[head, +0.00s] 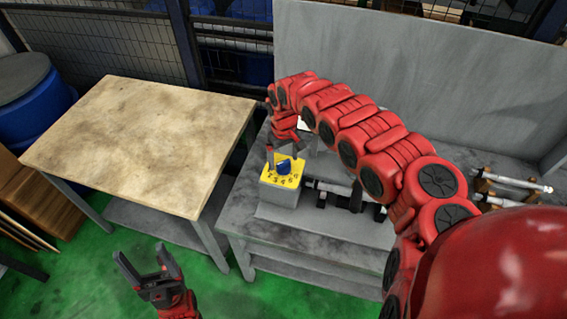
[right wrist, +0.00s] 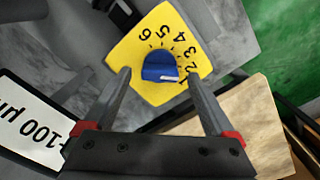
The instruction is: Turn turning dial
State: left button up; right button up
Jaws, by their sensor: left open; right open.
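The blue turning dial (head: 284,166) sits on the yellow numbered face (head: 269,178) of a grey box on the grey machine table. In the right wrist view the dial (right wrist: 160,67) has a white mark that appears to point toward the low numbers, near 1. My right gripper (head: 283,154) is open just above the dial. In the right wrist view its fingertips (right wrist: 157,78) lie on either side of the dial, one left and one right. Contact with it cannot be told. My left gripper (head: 143,256) is open and empty over the green floor, far from the dial.
A worn wooden-topped table (head: 140,140) stands left of the machine table (head: 320,262). A grey panel (head: 400,70) rises behind. Metal rods (head: 515,180) lie on supports at the right. A "100 µm" label (right wrist: 35,125) shows beside the dial.

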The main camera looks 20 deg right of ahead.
aim_at(284, 162)
notch_tip(284, 162, up, 15)
jog(key=b, duration=0.4)
jog(key=shift+b, duration=0.35)
